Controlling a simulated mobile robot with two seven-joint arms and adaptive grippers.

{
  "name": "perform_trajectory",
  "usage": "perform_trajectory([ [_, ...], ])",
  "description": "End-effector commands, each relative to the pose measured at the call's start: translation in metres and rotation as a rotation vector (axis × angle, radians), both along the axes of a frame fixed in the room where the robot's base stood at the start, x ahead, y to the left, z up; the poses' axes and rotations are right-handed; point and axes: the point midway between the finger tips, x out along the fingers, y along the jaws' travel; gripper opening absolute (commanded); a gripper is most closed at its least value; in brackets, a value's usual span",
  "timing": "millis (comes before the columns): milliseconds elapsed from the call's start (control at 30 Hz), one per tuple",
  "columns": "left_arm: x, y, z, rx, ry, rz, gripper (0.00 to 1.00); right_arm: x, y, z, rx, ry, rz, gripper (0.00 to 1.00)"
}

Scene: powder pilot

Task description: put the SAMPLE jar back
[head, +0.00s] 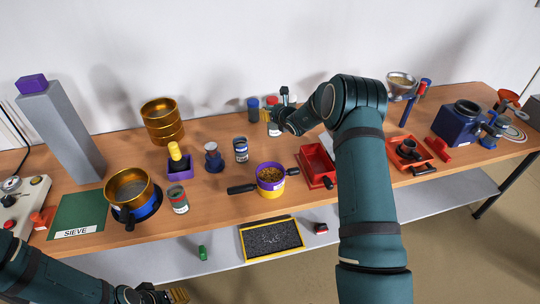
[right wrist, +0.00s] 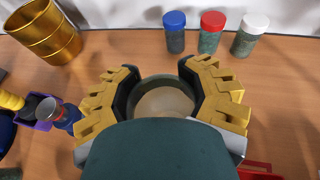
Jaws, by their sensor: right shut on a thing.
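My right gripper (head: 278,119) is at the back of the table, beside a row of lidded jars. In the right wrist view its yellow fingers (right wrist: 165,92) are closed around a round jar (right wrist: 163,102) with a dark grey rim and beige top. My arm hides much of this jar and no label can be read. Behind it stand a blue-lidded jar (right wrist: 175,32), a red-lidded jar (right wrist: 211,32) and a white-lidded jar (right wrist: 250,36). My left gripper (head: 180,294) is low at the bottom edge, only partly visible.
A purple and yellow bowl (head: 270,179) and red tray (head: 317,164) are in front. A green SIEVE mat (head: 75,217) lies at far left.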

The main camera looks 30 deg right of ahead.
Motion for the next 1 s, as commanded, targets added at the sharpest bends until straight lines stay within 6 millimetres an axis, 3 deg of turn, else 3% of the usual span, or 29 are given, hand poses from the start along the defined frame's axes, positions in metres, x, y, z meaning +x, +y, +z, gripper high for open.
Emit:
perform_trajectory([
  [400, -0.001, -0.001, -0.007, 0.000, 0.002, -0.003, 0.47, 0.000, 0.001, -0.060, 0.000, 0.002, 0.002, 0.01],
  [567, -0.001, -0.001, -0.008, 0.000, 0.002, -0.004, 0.47, 0.000, 0.001, -0.070, 0.000, 0.001, 0.001, 0.01],
  [833, -0.002, -0.001, -0.010, -0.001, 0.003, -0.005, 0.47, 0.000, 0.001, -0.102, 0.000, 0.001, 0.002, 0.01],
  [1000, -0.002, -0.001, -0.010, -0.001, 0.004, -0.005, 0.47, 0.000, 0.001, -0.103, -0.001, -0.001, 0.003, 0.01],
])
